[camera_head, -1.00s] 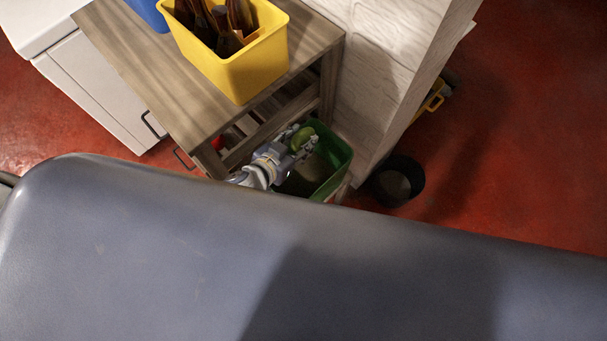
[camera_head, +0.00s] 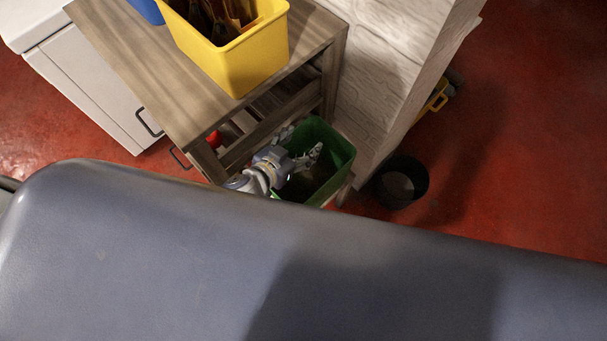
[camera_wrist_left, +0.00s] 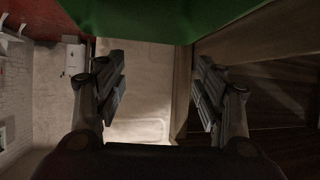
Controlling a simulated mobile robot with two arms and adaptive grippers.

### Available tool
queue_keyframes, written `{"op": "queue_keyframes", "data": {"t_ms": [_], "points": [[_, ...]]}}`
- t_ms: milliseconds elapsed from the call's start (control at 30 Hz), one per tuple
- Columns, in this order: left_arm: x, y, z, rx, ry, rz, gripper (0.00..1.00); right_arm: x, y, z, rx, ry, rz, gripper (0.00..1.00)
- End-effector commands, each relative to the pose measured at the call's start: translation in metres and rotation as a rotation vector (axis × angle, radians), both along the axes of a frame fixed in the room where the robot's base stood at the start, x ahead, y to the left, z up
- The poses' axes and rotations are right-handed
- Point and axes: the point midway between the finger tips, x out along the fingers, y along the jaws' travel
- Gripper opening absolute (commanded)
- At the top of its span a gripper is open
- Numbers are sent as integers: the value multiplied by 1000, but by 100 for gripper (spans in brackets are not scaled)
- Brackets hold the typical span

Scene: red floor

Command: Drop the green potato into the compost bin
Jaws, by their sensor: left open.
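The green compost bin (camera_head: 338,146) stands on the floor beside the wooden table. My left gripper (camera_head: 303,143) is over the bin's opening. It is open, and its two fingers are apart with nothing between them in the left wrist view (camera_wrist_left: 160,92). A green wall, which looks like the bin's (camera_wrist_left: 165,20), fills the top of that view. The green potato does not show in either current view; the inside of the bin is dark and partly covered by my gripper. My right gripper is not in view.
A wooden table (camera_head: 140,70) carries a yellow crate (camera_head: 235,65) with dark items. A pale brick wall (camera_head: 385,60) rises right of the bin, and a black bucket (camera_head: 415,188) stands on the red floor. My grey-blue body covers the lower part of the head view.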

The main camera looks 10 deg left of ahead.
Motion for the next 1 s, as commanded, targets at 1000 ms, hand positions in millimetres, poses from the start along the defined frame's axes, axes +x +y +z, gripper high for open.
{"op": "queue_keyframes", "data": {"t_ms": [1000], "points": [[-96, 39, 56, 0, 1, 0, 63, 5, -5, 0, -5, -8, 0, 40]]}}
